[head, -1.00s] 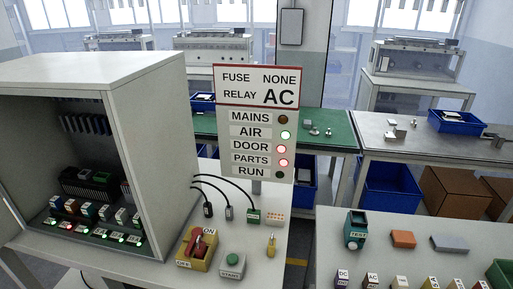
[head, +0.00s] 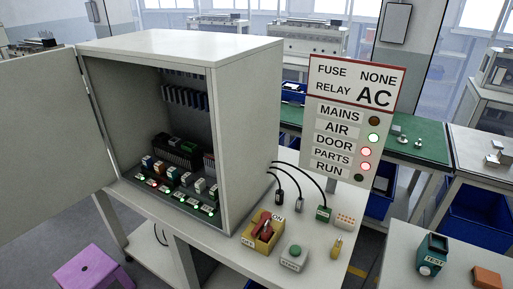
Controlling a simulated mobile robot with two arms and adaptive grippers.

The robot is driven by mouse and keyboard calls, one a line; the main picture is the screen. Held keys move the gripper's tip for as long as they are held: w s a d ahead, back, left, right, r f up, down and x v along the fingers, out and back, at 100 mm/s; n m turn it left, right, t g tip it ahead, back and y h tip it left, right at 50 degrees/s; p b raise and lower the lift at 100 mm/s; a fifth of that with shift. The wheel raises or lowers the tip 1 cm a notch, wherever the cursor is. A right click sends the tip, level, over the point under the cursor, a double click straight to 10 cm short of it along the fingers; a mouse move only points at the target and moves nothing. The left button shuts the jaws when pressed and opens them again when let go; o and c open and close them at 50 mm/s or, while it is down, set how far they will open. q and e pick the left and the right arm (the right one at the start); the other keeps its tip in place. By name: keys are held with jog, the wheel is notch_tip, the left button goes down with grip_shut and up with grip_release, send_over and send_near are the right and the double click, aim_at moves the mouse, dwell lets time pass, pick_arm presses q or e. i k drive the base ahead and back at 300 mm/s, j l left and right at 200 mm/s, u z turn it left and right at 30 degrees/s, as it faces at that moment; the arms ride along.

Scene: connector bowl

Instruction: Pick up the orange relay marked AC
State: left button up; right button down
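No orange relay with a readable AC mark shows in the head view now. Several small relays (head: 172,172) in mixed colours sit in a row inside the open cabinet (head: 248,130). The sign (head: 352,120) reads "FUSE NONE, RELAY AC". Neither of my grippers is in view.
The cabinet door (head: 50,150) stands open to the left. A red-handled switch (head: 263,232), a green start button (head: 294,253) and plugs on cables (head: 323,213) are on the bench. A teal tester (head: 431,256) and an orange block (head: 486,278) are on the right table. A purple stool (head: 88,272) stands lower left.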

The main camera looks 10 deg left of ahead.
aim_at(159, 166)
jog(key=i+j+u, duration=0.35)
jog(key=i+j, duration=0.5)
